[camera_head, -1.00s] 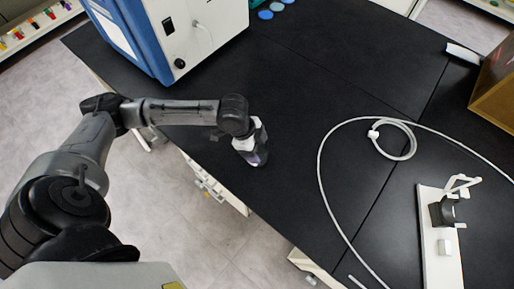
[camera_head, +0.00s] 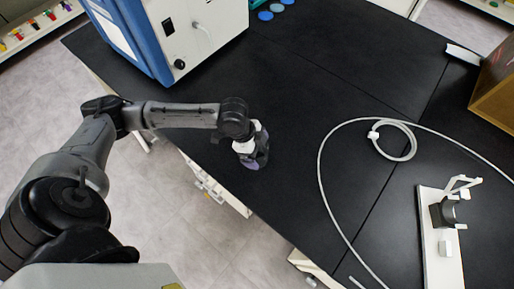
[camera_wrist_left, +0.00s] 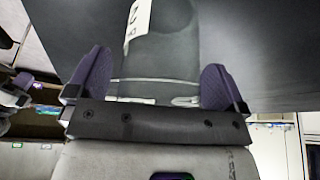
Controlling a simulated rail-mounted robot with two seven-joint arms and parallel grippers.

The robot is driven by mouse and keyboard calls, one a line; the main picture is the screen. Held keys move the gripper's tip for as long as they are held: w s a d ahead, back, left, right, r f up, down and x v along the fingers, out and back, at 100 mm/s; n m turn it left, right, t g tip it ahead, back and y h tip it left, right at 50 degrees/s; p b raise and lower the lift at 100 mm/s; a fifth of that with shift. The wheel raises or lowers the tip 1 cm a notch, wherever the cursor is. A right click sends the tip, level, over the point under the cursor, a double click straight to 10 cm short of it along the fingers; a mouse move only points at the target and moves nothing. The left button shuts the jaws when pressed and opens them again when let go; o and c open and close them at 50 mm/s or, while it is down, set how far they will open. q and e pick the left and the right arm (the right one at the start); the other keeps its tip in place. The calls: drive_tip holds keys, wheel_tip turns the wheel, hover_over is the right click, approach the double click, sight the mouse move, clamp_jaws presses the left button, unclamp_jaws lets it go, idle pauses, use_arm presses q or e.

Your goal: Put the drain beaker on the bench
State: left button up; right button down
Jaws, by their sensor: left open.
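A clear beaker (camera_wrist_left: 175,50) with a white label bearing dark print shows in the left wrist view. It lies between the two purple-padded fingers of my left gripper (camera_wrist_left: 157,78), with gaps at its sides. In the head view my left gripper (camera_head: 256,158) is open, low over the black bench (camera_head: 300,180) near its front edge. The beaker is hard to make out there, largely hidden by the gripper and wrist. Whether its base rests on the bench cannot be told. My right gripper is not in view.
A blue and white machine (camera_head: 185,40) stands on the bench at upper left. A pale hose (camera_head: 322,175) curves across the right side. A white plate (camera_head: 436,240) with a dark clamp-like fitting is at right, below a brown box (camera_head: 498,85). The bench middle is clear.

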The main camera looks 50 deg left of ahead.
use_arm(q)
drive_tip(key=p+v, duration=0.2)
drive_tip(key=v, duration=0.9)
drive_tip(key=shift+p, duration=0.4)
drive_tip(key=shift+o, duration=0.2)
drive_tip(key=shift+a+r, duration=0.15)
drive_tip(key=shift+r, duration=0.45)
